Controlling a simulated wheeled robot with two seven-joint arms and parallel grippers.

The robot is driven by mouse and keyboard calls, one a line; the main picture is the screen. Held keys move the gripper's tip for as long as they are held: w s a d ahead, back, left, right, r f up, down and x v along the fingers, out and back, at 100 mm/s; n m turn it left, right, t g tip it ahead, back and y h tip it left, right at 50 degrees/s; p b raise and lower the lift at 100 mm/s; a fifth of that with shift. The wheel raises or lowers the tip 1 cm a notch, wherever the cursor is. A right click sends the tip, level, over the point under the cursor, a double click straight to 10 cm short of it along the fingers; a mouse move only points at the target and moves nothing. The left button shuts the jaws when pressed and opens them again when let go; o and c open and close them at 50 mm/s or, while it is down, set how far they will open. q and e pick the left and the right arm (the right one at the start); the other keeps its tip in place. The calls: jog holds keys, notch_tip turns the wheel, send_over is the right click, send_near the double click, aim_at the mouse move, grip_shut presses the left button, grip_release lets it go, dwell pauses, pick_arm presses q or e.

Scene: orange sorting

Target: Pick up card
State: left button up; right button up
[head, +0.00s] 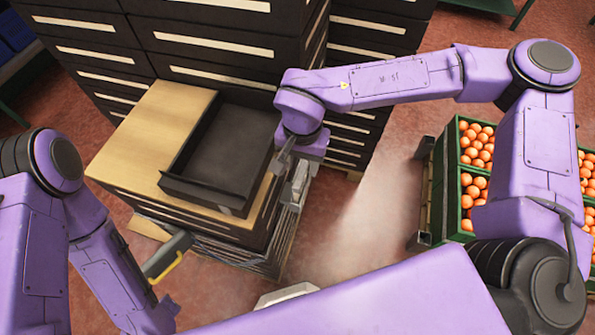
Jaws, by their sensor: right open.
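I cannot make out a card in the head view. A black open-topped tray (218,197) sits on the light wooden top (139,139) of a low dark cabinet, and its visible floor looks empty. My right gripper (293,176) points down beside the tray's right side, near the cabinet's right edge. It is open, and I see nothing held in it.
Tall dark drawer cabinets (215,45) stand behind the tray. Green crates of oranges (452,190) stand at the right. A grey and yellow handle (168,258) sticks out at the low cabinet's front left. The reddish floor (375,215) between cabinet and crates is clear.

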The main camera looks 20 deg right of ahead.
aim_at(300, 180)
notch_tip(300, 180, down, 8)
jog(key=shift+p, duration=0.85)
jog(key=shift+a, duration=0.1)
grip_shut()
